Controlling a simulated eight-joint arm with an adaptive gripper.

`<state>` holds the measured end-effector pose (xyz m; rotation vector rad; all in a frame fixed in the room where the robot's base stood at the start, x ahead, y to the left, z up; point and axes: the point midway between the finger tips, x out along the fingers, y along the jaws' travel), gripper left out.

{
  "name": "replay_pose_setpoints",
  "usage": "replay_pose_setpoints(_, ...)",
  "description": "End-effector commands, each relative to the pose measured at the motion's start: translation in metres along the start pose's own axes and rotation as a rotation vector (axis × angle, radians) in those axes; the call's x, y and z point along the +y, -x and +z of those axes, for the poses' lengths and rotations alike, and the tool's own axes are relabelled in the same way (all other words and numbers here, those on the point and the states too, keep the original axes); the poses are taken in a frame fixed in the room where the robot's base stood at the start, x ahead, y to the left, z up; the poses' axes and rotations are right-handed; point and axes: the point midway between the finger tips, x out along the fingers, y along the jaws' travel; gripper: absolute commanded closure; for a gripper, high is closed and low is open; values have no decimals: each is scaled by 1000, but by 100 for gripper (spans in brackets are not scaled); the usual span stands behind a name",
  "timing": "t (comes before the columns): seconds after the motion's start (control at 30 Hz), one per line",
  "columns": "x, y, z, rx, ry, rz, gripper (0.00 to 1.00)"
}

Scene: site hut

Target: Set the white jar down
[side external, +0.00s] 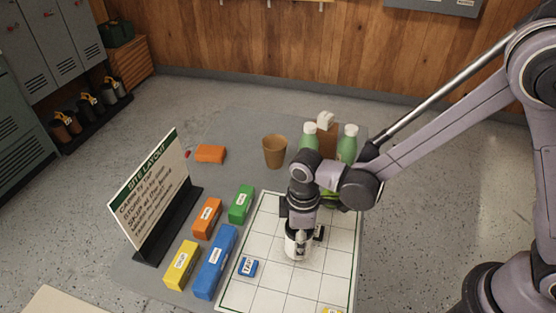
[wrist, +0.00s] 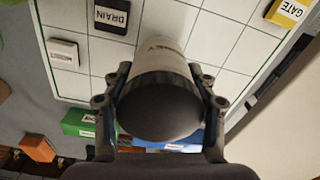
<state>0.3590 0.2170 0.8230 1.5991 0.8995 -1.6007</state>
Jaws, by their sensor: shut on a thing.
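The white jar (side external: 298,244) is under my gripper (side external: 300,232), over the white grid board (side external: 338,254). In the wrist view the jar (wrist: 163,47) shows a pale body with part of a label and a wide dark lid (wrist: 160,107). My gripper's two fingers (wrist: 160,95) are shut on the jar from both sides. The jar looks upright and low over the board. I cannot tell whether its base touches the board. The arm hides part of the grid behind it.
A blue tile (side external: 248,267) lies on the board left of the jar. The wrist view shows a black DRAIN tile (wrist: 112,15) and yellow GATE tile (wrist: 288,12). Coloured blocks (side external: 214,262), a sign (side external: 150,190), a brown cup (side external: 275,151) and green-and-white bottles (side external: 348,143) stand around.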

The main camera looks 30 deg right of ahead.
Motion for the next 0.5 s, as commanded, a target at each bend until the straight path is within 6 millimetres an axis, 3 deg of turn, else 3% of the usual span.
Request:
replay_pose_setpoints(0.2,1,-22,0,0,0,0,86)
replay_pose_setpoints(0.5,0,-23,0,0,0,0,86)
